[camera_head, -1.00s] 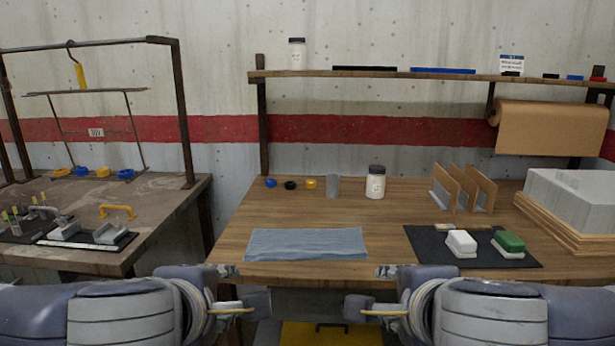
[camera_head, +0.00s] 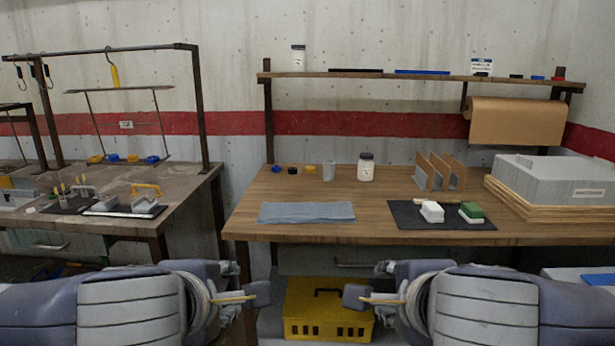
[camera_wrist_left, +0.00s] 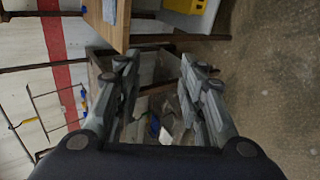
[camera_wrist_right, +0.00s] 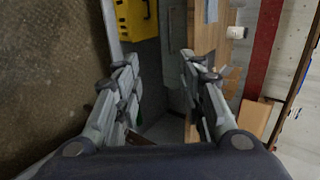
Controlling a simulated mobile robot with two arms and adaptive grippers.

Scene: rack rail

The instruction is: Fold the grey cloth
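The grey-blue cloth (camera_head: 306,212) lies flat as a wide strip near the front left of the wooden table (camera_head: 330,232). A bit of it seems to show at the top of the left wrist view (camera_wrist_left: 110,10). My left gripper (camera_head: 245,282) is open and empty, in front of and below the table edge, apart from the cloth. Its spread fingers show in the left wrist view (camera_wrist_left: 156,66). My right gripper (camera_head: 368,282) is also open and empty at similar height, further right. Its fingers stand apart in the right wrist view (camera_wrist_right: 160,62).
A dark mat (camera_head: 415,222) with a white block (camera_head: 432,212) and a green-topped block (camera_head: 471,212) lies right of the cloth. A white jar (camera_head: 366,168) and small caps stand behind. A yellow crate (camera_head: 328,310) sits below the table. Another bench (camera_head: 130,222) stands left.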

